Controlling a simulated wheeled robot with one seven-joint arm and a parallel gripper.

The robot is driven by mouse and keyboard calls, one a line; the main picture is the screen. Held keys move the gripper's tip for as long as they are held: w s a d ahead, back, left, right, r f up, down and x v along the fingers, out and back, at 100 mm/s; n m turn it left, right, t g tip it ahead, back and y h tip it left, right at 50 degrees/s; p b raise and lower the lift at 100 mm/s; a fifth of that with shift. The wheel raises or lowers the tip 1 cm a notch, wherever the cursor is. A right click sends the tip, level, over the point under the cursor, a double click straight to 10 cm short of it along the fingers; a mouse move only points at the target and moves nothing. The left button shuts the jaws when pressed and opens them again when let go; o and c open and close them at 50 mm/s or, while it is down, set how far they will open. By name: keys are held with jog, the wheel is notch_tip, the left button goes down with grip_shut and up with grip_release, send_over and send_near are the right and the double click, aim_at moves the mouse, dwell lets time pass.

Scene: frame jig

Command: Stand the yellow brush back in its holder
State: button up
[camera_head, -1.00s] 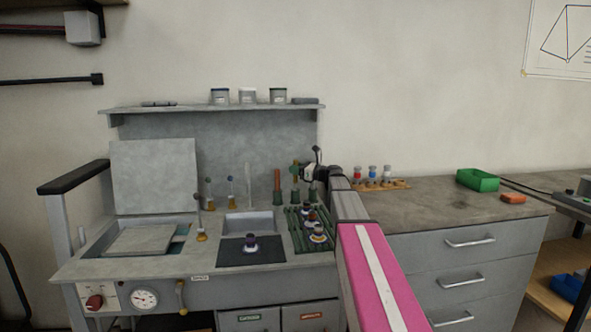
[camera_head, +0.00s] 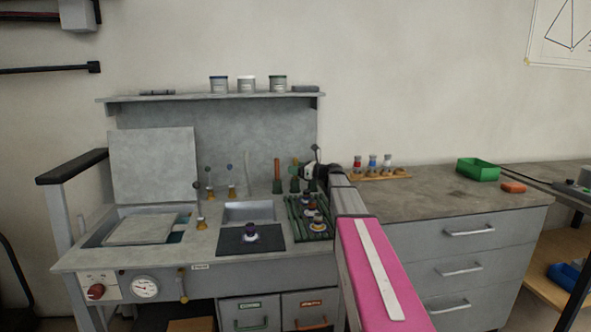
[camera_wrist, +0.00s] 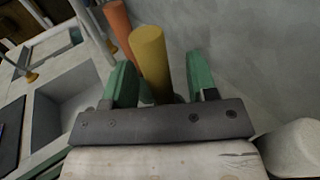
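The yellow brush shows in the wrist view as a thick yellow handle (camera_wrist: 152,62) between the two green fingers of my gripper (camera_wrist: 162,80). The fingers stand apart, with a clear gap between the handle and the right finger, so the gripper looks open around it. The handle's lower end is hidden behind the dark gripper body. In the head view my gripper (camera_head: 311,171) is above the back right of the bench, beside the brush stands.
An orange handle (camera_head: 277,172) stands upright just left; it also shows in the wrist view (camera_wrist: 117,25). A sink (camera_head: 249,212) lies in front to the left. A green rack (camera_head: 322,231) with several knobbed items is in front. The back panel (camera_head: 225,150) is close behind.

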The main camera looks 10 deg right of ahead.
jog(key=shift+w+d, duration=0.15)
jog(key=shift+w, duration=0.05)
jog(key=v, duration=1)
jog(key=shift+s+d, duration=0.25)
jog(key=shift+s, duration=0.1)
